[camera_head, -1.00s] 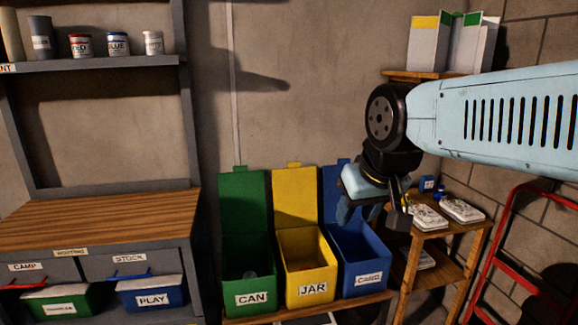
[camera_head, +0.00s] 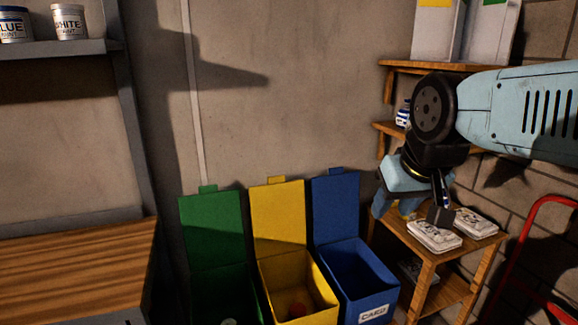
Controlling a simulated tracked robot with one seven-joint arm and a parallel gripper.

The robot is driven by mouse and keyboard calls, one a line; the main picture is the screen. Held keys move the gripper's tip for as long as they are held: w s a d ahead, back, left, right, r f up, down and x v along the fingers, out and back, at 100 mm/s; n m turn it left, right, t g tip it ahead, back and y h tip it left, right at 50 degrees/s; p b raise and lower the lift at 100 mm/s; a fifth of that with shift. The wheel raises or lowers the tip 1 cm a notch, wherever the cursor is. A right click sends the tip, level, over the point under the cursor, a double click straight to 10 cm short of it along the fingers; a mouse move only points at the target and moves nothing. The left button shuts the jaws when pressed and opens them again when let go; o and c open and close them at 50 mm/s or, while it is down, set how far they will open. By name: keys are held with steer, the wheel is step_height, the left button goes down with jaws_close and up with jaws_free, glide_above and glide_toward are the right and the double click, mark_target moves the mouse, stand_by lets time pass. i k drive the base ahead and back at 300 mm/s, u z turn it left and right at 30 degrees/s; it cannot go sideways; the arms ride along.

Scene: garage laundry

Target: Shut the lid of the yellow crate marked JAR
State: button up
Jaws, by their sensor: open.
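The yellow crate (camera_head: 318,290) stands in the middle of a row of three, and its label is out of the frame now. Its yellow lid (camera_head: 278,218) stands open and upright at the back, against the wall side, with a small tab on top. A reddish thing (camera_head: 297,310) lies inside the crate. My gripper (camera_head: 410,211) hangs to the right of the crates, beyond the blue one and in front of the wooden shelf. It is open and empty, and touches no lid.
The green crate (camera_head: 212,285) on the left and the blue crate marked CARD (camera_head: 368,290) on the right also have raised lids. A wooden shelf (camera_head: 440,258) with white packs stands at the right. A wooden workbench (camera_head: 75,262) stands at the left.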

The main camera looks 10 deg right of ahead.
mark_target(277, 208)
steer(key=u, duration=0.05)
steer(key=i, duration=0.9)
steer(key=u, duration=0.35)
